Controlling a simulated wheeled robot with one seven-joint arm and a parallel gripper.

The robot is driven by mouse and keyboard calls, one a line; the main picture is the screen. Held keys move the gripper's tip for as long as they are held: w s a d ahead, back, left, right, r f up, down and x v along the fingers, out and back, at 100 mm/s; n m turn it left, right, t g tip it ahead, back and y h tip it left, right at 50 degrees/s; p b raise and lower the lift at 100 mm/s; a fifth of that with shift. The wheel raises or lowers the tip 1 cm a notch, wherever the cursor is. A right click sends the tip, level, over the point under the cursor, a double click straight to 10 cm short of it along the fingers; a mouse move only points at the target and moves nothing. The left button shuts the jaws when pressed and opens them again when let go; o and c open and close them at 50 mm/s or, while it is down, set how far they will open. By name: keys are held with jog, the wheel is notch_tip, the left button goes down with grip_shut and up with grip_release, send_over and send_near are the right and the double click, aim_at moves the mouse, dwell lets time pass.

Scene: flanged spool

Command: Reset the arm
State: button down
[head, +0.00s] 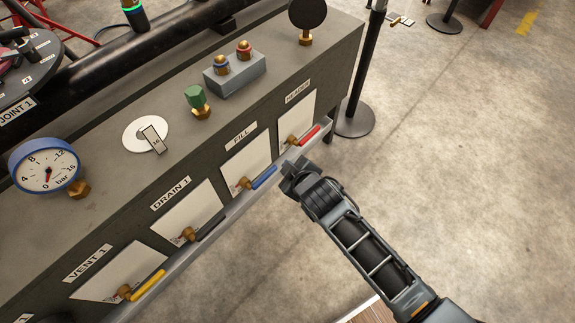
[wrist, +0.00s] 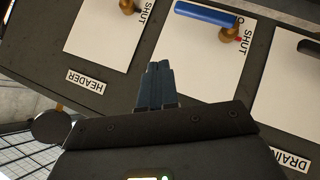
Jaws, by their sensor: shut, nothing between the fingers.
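My gripper (head: 288,165) is at the end of my arm, in front of the bench's front edge near the blue and red valve handles. In the wrist view its two fingers (wrist: 158,80) are together with nothing between them. The blue FILL handle (head: 264,177) shows to the left of the gripper in the head view. It also shows in the wrist view (wrist: 205,14), above and right of the fingers. The red HEADER handle (head: 309,135) is just above the gripper in the head view. I cannot tell the exact gap between fingers and panel.
The dark bench (head: 75,160) carries a pressure gauge (head: 46,170), a green-capped fitting (head: 197,101) and a grey block (head: 234,75). Black DRAIN 1 (head: 210,228) and yellow VENT 1 (head: 148,284) handles sit further left. A post (head: 362,75) stands behind; open floor lies right.

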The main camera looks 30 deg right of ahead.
jog(key=shift+s, duration=0.1)
dwell(0.3)
jog(key=s+r+m+t+p, duration=0.1)
jog(key=s+r, duration=0.2)
jog(key=s, duration=0.4)
jog(key=s+r+m+y+p, duration=0.1)
jog(key=s+r, duration=0.3)
jog(key=s, duration=0.4)
jog(key=s+r+t+p, duration=0.1)
jog(key=s+r, duration=0.2)
jog(key=s, duration=0.4)
jog(key=s+r+m+t, duration=0.1)
jog(key=s+r+m, duration=0.1)
jog(key=s+r, duration=0.4)
jog(key=s+r+m+t+p, duration=0.1)
jog(key=s+r, duration=0.6)
jog(key=r, duration=0.8)
jog(key=shift+s+d+r+m+p, duration=0.25)
jog(key=shift+r+m+p, duration=0.05)
jog(key=shift+m, duration=0.2)
